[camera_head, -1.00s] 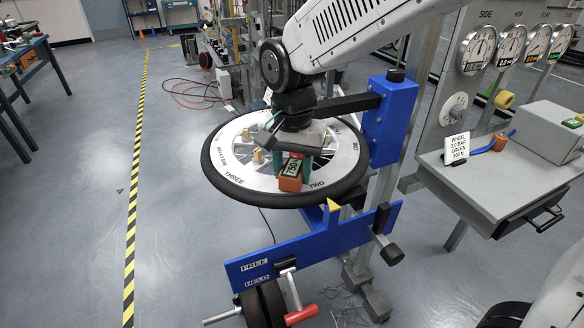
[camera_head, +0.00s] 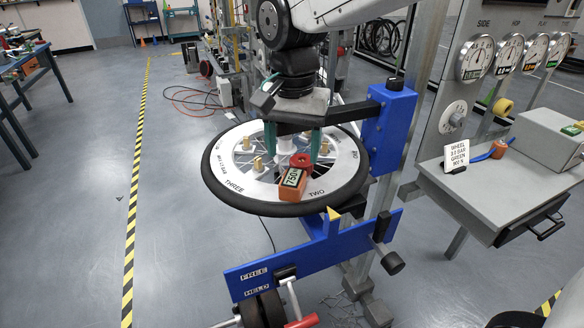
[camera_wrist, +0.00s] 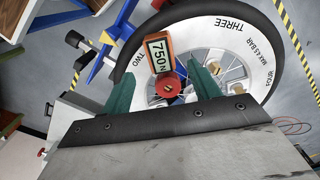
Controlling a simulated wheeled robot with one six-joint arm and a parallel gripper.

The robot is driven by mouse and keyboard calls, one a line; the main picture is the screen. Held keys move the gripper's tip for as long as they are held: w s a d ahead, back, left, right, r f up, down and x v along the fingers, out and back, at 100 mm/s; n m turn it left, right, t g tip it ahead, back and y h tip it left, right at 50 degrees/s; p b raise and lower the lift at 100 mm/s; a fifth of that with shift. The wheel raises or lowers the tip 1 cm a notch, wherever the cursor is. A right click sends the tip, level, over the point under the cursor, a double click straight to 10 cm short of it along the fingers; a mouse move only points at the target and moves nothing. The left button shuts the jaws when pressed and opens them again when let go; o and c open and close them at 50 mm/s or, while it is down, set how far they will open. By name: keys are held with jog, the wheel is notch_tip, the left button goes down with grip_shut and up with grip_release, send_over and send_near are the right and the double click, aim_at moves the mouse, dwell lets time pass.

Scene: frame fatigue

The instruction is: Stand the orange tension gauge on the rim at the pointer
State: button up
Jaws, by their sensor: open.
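The orange tension gauge (camera_head: 292,187), with its display reading 750 and a red knob (camera_head: 301,160), rests on the white rim (camera_head: 345,172) of the wheel between the words THREE and TWO. I cannot tell whether it sits flat. The yellow pointer (camera_head: 334,213) is at the wheel's near edge, right of the gauge. My gripper (camera_head: 293,153) is open above the gauge, its green fingers apart and pointing down. In the wrist view the gauge (camera_wrist: 160,53) and knob lie between and beyond the open fingers (camera_wrist: 163,85), with no contact visible.
A black tyre (camera_head: 225,198) rings the rim, and brass pieces stand on the wheel. A blue post (camera_head: 390,125) rises close on the right. A grey bench (camera_head: 490,190) with dials is farther right. The floor at left is open.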

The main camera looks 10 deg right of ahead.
aim_at(293, 177)
notch_tip(293, 177, up, 5)
jog(key=s+d+n, duration=0.2)
jog(key=s+d, duration=0.7)
jog(key=d, duration=0.5)
jog(key=s+d+f+n, duration=0.1)
jog(key=s+d+f, duration=0.2)
jog(key=s, duration=0.2)
jog(key=s+d+f+n+t, duration=0.1)
jog(key=s+d+f, duration=0.2)
jog(key=s, duration=0.2)
jog(key=shift+s+d+n, duration=0.25)
jog(key=shift+d+n, duration=0.05)
jog(key=shift+d, duration=0.05)
